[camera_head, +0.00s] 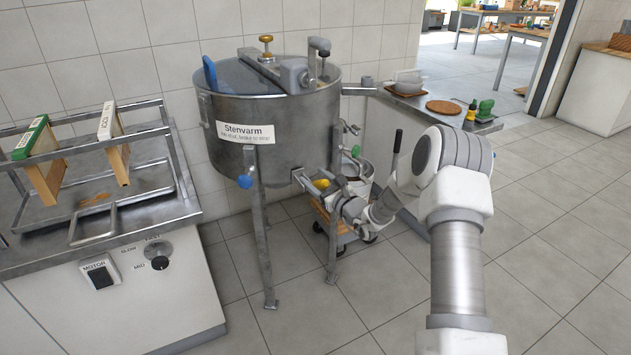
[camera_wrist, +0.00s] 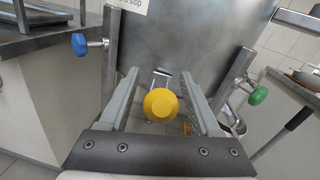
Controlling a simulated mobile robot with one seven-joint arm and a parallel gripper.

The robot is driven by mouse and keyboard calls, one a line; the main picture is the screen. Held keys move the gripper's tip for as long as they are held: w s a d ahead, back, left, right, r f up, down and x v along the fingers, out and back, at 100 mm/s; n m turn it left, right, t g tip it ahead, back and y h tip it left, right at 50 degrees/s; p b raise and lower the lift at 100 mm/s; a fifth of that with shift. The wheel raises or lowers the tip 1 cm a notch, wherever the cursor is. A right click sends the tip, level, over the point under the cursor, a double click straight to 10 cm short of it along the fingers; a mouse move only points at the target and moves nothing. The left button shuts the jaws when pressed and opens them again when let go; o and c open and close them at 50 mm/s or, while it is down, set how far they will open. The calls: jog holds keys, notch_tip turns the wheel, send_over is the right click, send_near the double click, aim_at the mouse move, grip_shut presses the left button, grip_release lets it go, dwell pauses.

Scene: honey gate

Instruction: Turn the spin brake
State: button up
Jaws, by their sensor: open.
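A steel drum (camera_head: 270,115) on legs carries the label "Stenvarm"; its smaller line is hard to read. A round yellow knob (camera_wrist: 161,103) shows between the fingers of my gripper (camera_wrist: 160,75) in the wrist view, with gaps on both sides. My gripper (camera_head: 312,180) is open below the drum in the head view, by the yellow knob (camera_head: 321,185). A blue knob (camera_wrist: 79,44) is on the left leg and a green knob (camera_wrist: 258,96) is at the right. The blue knob also shows in the head view (camera_head: 245,182). I cannot tell which knob is the spin brake.
A steel bench (camera_head: 95,215) with frames, a motor switch (camera_head: 100,272) and a dial (camera_head: 158,250) stands left. The drum legs (camera_head: 262,240) flank my gripper. A bucket (camera_head: 357,178) stands behind it. A counter (camera_head: 440,105) is behind right. Floor (camera_head: 560,220) at right is clear.

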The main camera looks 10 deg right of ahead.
grip_shut()
dwell(0.3)
dwell(1.2)
